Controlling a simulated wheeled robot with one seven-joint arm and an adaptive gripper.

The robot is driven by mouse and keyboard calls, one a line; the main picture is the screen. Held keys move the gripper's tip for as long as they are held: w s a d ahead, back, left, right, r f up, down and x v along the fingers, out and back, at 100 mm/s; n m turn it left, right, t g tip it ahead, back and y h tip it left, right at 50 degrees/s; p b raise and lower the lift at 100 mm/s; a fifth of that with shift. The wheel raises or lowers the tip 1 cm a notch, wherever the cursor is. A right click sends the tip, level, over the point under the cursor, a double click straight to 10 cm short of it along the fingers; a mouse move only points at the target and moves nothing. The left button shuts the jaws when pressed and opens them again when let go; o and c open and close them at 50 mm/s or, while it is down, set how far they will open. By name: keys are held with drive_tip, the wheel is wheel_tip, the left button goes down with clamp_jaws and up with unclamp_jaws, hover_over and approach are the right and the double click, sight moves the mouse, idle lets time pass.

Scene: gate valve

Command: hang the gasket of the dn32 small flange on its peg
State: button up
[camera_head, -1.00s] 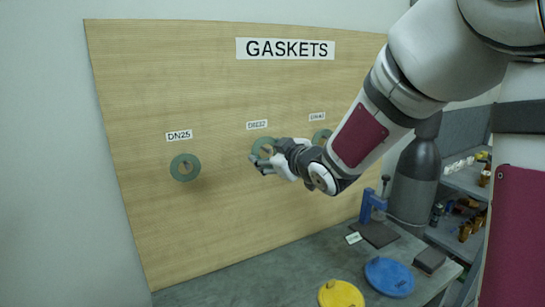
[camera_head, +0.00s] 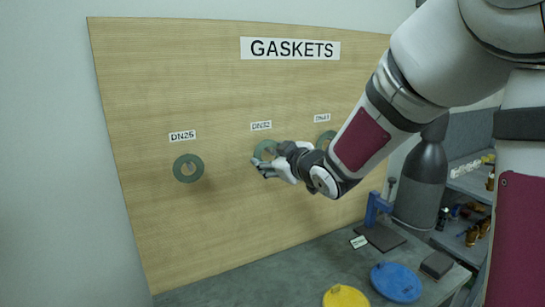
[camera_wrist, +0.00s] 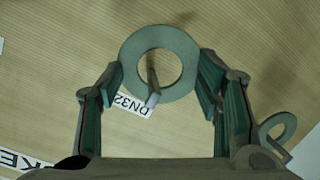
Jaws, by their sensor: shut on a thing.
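A grey-green ring gasket (camera_wrist: 183,45) sits between the fingertips of my gripper (camera_wrist: 160,78), at the board under the DN32 label (camera_wrist: 130,104). The fingers are shut on its outer edge from both sides. A short peg (camera_wrist: 152,85) shows in the ring's hole, and its near end overlaps the lower rim, so the ring appears to be around the peg. I cannot tell whether the ring touches the board. In the head view, my gripper (camera_head: 263,168) partly hides the gasket (camera_head: 262,148) below the DN32 label (camera_head: 261,126).
A similar gasket hangs at the DN25 place (camera_head: 188,168) on the left, and another (camera_head: 325,138) on the right, partly behind my arm. The wooden board (camera_head: 200,230) stands above a grey bench with a yellow disc (camera_head: 345,297) and a blue disc (camera_head: 396,282).

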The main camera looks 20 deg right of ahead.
drive_tip(key=o, duration=1)
drive_tip(key=s+d+r+m+g+h, duration=0.1)
drive_tip(key=s+d+m+h, duration=0.15)
drive_tip(key=s, duration=0.55)
drive_tip(key=s+d+r+m+g+h, duration=0.1)
drive_tip(key=s+d+h, duration=0.15)
drive_tip(key=s, duration=0.55)
drive_tip(key=s+a+f+m+g, duration=0.1)
drive_tip(key=s+g, duration=0.1)
drive_tip(key=s, duration=0.4)
drive_tip(key=s+a+f+m+g+y, duration=0.1)
drive_tip(key=s+a+f+m+g, duration=0.1)
drive_tip(key=s, duration=0.5)
drive_tip(key=s+a+f+m+g+y, duration=0.1)
drive_tip(key=s+g, duration=0.2)
drive_tip(key=s, duration=0.3)
drive_tip(key=shift+s+a+f+m+g, duration=0.25)
drive_tip(key=shift+s+a+m+g, duration=0.05)
drive_tip(key=shift+a+m+g, duration=0.1)
